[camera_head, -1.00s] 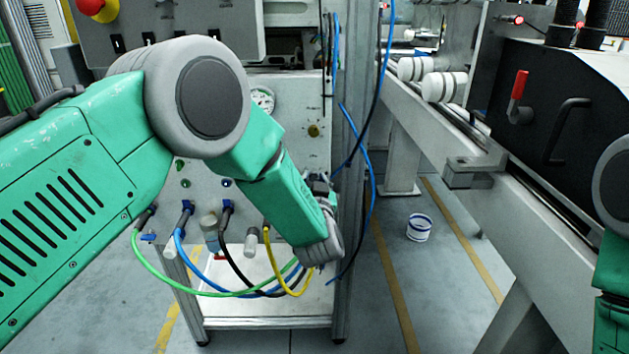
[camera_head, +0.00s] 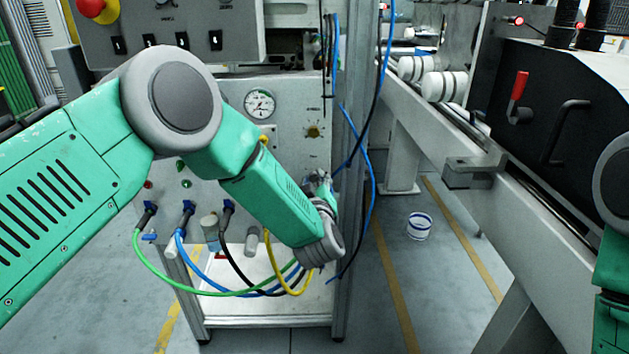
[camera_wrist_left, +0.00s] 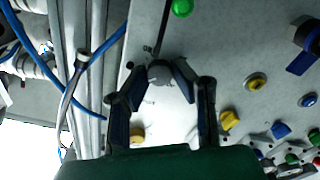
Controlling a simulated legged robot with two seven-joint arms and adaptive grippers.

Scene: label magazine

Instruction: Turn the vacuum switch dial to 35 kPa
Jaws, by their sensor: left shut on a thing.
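My left gripper (camera_head: 320,184) is at the lower right of the grey panel, partly hidden behind my wrist in the head view. In the left wrist view its two dark fingers (camera_wrist_left: 163,70) close at their tips on a small grey round knob, which looks like the vacuum switch dial (camera_wrist_left: 159,73). The fingers hide much of the dial, and its scale and setting cannot be read. A round white gauge (camera_head: 260,104) with a needle is on the panel above; its reading is too small to tell. My right gripper is out of view.
A brass knob (camera_head: 313,131) is on the panel above the gripper. Blue and black cables (camera_head: 372,190) hang along the metal post at right. Green, blue, black and yellow hoses (camera_head: 268,262) loop below the panel. A conveyor frame (camera_head: 440,140) stands at right.

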